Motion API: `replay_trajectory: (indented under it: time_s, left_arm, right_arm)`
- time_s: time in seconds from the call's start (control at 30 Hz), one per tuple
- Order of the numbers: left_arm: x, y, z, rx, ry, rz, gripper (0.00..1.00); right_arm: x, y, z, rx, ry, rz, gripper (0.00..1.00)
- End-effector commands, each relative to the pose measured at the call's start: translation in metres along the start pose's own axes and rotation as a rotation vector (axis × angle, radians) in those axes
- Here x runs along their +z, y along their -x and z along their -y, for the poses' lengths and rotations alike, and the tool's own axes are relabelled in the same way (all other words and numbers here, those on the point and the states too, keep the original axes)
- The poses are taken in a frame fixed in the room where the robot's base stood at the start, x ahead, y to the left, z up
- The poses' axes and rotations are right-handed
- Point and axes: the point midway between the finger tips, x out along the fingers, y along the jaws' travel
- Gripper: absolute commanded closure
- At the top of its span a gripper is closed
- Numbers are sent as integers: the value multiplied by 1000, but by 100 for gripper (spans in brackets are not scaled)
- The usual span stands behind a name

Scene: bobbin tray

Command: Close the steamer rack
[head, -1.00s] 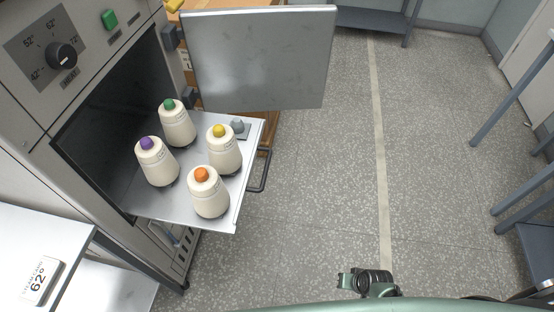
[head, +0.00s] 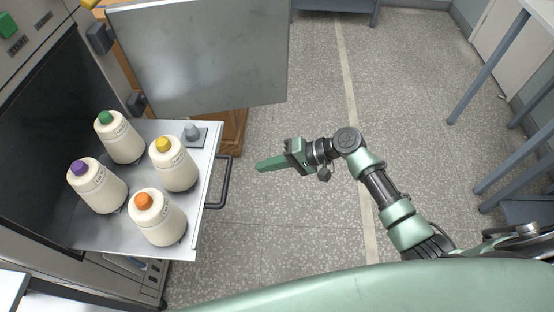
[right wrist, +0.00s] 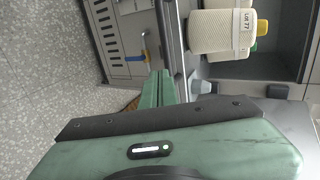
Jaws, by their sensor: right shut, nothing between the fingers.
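The steamer rack (head: 186,228) is a metal tray pulled out of the steamer's dark opening (head: 50,110). Bobbins with green (head: 120,140), purple (head: 98,188), yellow (head: 175,167) and orange (head: 158,220) tops stand upright on it. A dark handle (head: 222,182) is on its front edge. My right gripper (head: 259,167) is shut and empty, a short way right of the handle and apart from it. In the right wrist view its closed fingers (right wrist: 158,88) point toward the rack, with a bobbin (right wrist: 220,32) beyond. My left gripper is not in view.
The steamer door (head: 200,55) stands open behind the rack, near a wooden cabinet (head: 232,130). A small grey knob-like piece (head: 192,131) sits on the rack's back corner. Grey tables (head: 500,90) stand at right. The floor (head: 300,230) between is clear.

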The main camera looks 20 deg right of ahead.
Motion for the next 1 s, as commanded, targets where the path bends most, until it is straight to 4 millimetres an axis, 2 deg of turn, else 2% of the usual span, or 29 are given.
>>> replay_trajectory:
  time_s: [0.03,0.2,0.4,0.6,1.0]
  left_arm:
    - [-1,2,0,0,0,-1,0]
    - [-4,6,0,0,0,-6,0]
    - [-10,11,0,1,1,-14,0]
    - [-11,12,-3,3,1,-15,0]
    - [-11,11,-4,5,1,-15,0]
  right_arm:
    - [0,-12,2,-3,-3,1,100]
    - [0,-46,2,-1,-1,1,100]
    - [0,-70,9,1,-1,0,100]
    - [0,-79,11,1,1,-2,100]
    - [0,-81,11,1,1,-1,100]
